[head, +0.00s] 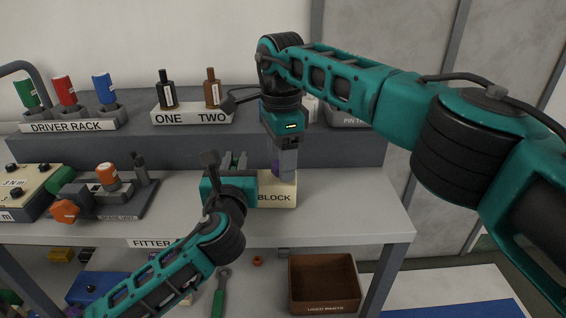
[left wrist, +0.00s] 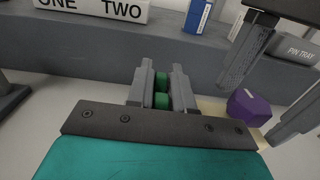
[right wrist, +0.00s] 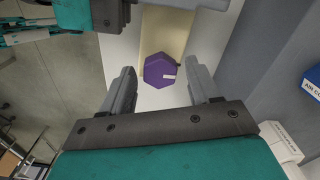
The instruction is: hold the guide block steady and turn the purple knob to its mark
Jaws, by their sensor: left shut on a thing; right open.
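The cream guide block (head: 277,191), its label partly hidden and reading "BLOCK", sits on the bench top. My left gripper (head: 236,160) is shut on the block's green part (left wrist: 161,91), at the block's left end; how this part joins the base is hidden. The purple knob (right wrist: 160,68) is six-sided with a small white tag on its face; it also shows in the left wrist view (left wrist: 247,108). My right gripper (right wrist: 163,92) is open and points down over the knob, its fingers to either side. I cannot tell whether they touch it. The knob's mark is not clear.
Behind, a raised shelf holds the driver rack (head: 68,126), a stand with two bottles (head: 192,115) and a pin tray (head: 348,118). A spare unit (head: 118,205) stands left on the bench. A brown used-parts bin (head: 323,284) is below. The bench right of the block is clear.

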